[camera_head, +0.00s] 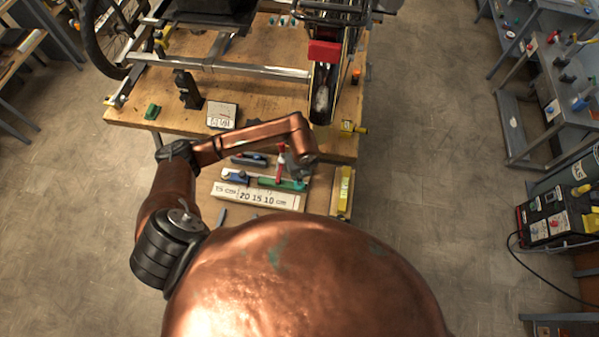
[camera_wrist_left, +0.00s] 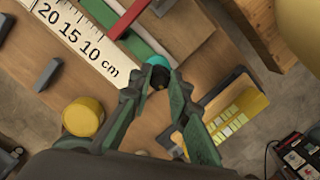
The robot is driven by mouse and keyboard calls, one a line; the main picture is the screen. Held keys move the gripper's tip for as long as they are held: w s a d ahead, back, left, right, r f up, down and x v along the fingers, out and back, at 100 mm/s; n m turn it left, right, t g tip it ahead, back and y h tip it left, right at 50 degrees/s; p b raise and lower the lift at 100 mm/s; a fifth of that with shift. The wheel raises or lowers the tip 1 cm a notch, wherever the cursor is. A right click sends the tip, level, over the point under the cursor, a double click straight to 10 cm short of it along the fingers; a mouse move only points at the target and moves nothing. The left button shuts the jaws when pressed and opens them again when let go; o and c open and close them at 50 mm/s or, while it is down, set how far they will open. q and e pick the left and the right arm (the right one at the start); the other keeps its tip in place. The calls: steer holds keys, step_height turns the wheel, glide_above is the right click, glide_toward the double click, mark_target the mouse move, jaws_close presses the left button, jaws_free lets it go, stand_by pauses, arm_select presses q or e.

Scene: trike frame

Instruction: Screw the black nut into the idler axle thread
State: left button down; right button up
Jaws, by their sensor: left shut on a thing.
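My left gripper (camera_head: 302,172) is low over the workbench, beside the ruler board and tool tray; its fingers hardly show in the head view. The trike frame (camera_head: 220,68) stands on the far part of the bench. I cannot pick out the idler axle thread. My right gripper is in neither view.
The white ruler board (camera_head: 258,196) lies on the near bench, with a red upright part (camera_head: 281,160) by it. A yellow level-like bar (camera_head: 344,190) lies at the right edge. A white labelled box (camera_head: 222,115) and black stand (camera_head: 187,90) are farther back. Open floor lies right.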

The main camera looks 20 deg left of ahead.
mark_target(299, 179)
arm_select(q)
steer(key=shift+f+b, duration=0.4)
steer(key=shift+f, duration=0.45)
steer(key=shift+f+b, duration=1.05)
steer(key=shift+f, duration=0.35)
stand_by(0.9)
steer(key=c, duration=1.7)
jaws_free()
steer(key=shift+c, duration=0.2)
step_height(299, 179, up, 12)
steer(key=s+d, duration=0.1)
steer(key=shift+s+d, duration=0.15)
